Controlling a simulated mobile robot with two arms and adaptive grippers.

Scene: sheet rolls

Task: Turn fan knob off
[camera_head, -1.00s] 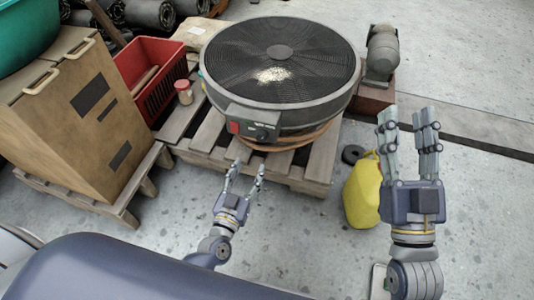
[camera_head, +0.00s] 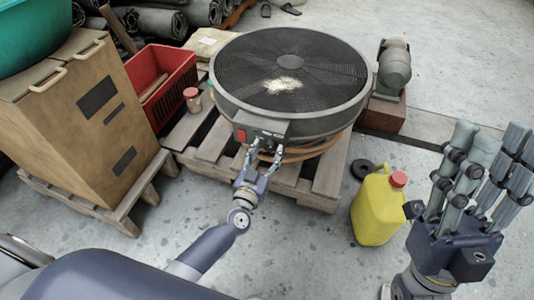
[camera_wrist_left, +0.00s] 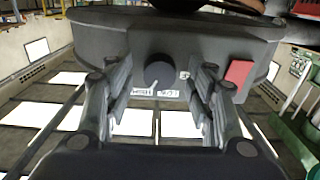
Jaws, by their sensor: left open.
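A large round black fan (camera_head: 288,75) lies face up on a wooden pallet, with pale debris on its grille. Its control box (camera_head: 262,128) faces me and has a red switch (camera_head: 241,135). In the left wrist view, the dark round knob (camera_wrist_left: 159,70) shows on the box, with small white labels below it and the red switch (camera_wrist_left: 238,72) to the right. My left gripper (camera_head: 265,153) is open, fingers at either side of the knob; I cannot tell whether they touch it. The left gripper (camera_wrist_left: 160,100) frames the knob in the wrist view. My right gripper (camera_head: 480,170) is open and empty.
A yellow jug (camera_head: 376,208) with a red cap stands right of the pallet (camera_head: 320,180). A red crate (camera_head: 165,85), a small jar (camera_head: 192,99) and a cardboard box (camera_head: 95,115) are at left. A motor (camera_head: 394,68) stands behind right.

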